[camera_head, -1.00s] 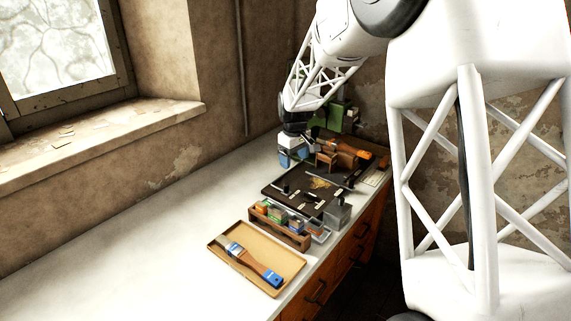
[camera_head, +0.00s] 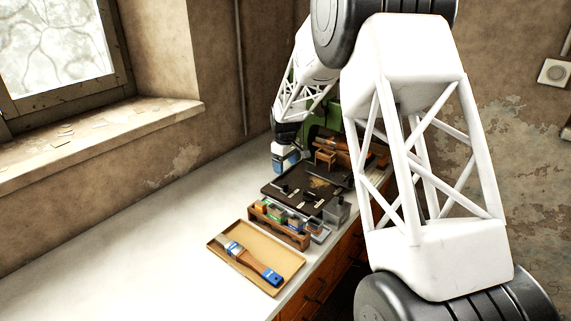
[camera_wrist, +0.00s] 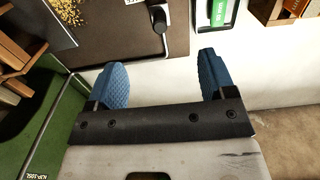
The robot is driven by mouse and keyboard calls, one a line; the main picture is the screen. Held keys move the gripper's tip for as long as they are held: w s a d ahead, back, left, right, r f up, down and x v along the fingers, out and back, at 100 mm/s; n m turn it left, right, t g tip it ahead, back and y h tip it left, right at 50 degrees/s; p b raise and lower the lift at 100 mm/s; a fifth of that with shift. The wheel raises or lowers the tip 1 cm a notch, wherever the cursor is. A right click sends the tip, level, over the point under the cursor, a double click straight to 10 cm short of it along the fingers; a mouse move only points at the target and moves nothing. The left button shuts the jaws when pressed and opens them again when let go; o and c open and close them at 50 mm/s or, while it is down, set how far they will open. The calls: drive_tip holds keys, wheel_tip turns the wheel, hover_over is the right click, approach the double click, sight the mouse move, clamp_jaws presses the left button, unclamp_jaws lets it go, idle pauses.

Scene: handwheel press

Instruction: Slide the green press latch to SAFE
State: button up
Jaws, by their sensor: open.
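The green press (camera_head: 333,116) stands at the back end of the bench, partly behind my arm. In the wrist view part of its green body (camera_wrist: 42,128) shows at the lower left, beside the fingers. I cannot make out the press latch or a SAFE mark in either view. My gripper (camera_wrist: 162,80) is open and empty, its two blue fingertips wide apart above the pale bench top. In the head view my gripper (camera_head: 284,165) hangs at the left of the dark board, near the press.
A dark board (camera_head: 293,199) carries yellow shavings and black-knobbed parts; one black knob (camera_wrist: 158,18) lies ahead of the fingers. A green-labelled item (camera_wrist: 218,12) is beside the board. A wooden rack (camera_head: 290,237) and a tray (camera_head: 222,254) with a brush stand nearer. The bench's left is clear.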

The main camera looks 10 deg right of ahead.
sight(286, 184)
wheel_tip(286, 184, down, 10)
drive_tip(key=shift+r, duration=0.15)
idle(0.4)
drive_tip(key=c, duration=1.3)
